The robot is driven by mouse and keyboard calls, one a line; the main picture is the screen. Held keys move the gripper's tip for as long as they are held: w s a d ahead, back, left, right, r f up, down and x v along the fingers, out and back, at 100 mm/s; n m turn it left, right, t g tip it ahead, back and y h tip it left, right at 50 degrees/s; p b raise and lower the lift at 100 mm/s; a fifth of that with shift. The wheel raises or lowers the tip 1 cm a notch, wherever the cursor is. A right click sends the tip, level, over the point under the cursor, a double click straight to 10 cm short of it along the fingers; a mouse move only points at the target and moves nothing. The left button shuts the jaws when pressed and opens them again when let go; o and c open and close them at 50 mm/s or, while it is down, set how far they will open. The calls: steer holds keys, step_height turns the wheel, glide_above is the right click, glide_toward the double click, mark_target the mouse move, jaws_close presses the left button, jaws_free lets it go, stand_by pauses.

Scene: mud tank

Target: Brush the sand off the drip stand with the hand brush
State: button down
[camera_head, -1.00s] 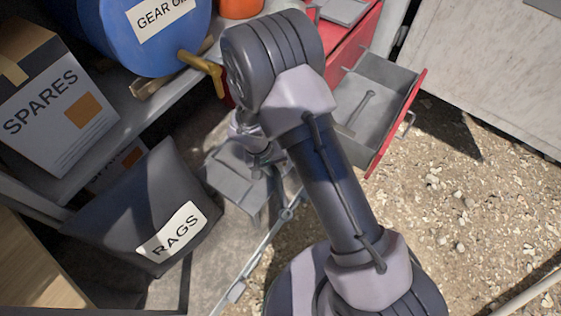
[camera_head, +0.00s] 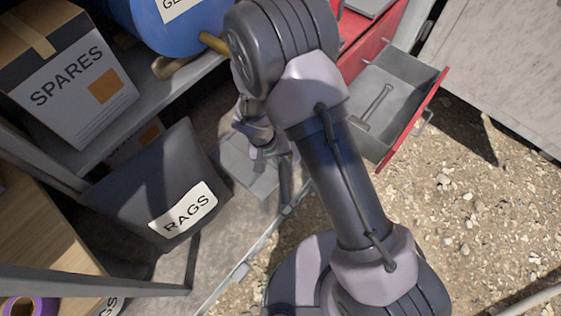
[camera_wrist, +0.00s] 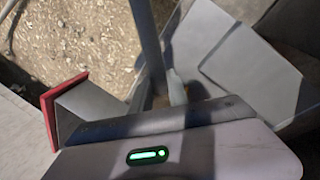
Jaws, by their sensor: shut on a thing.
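A grey stand with flat sloping panels, which I take for the drip stand (camera_head: 245,165), is below the blue drum, partly hidden by my arm. Grey panels of what looks like the same stand (camera_wrist: 235,60) fill the right of the wrist view. I cannot make out sand on it. My gripper (camera_head: 268,152) is over the stand, beside its right part in the head view. It is shut on what I take for the hand brush, mostly hidden. A pale narrow piece (camera_wrist: 176,88) shows just past the gripper body; I cannot tell whether it is the brush or a finger.
The blue drum (camera_head: 160,25) and SPARES box (camera_head: 85,85) are on a shelf at the upper left. The dark RAGS bin (camera_head: 155,180) is left of the stand. An open red-fronted drawer (camera_head: 385,110) is to the right. Gravel lies clear at lower right.

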steer(key=shift+r+p, duration=0.8)
steer(key=shift+r, duration=1.15)
steer(key=shift+r+p, duration=0.8)
steer(key=shift+r, duration=0.75)
steer(key=shift+f, duration=0.1)
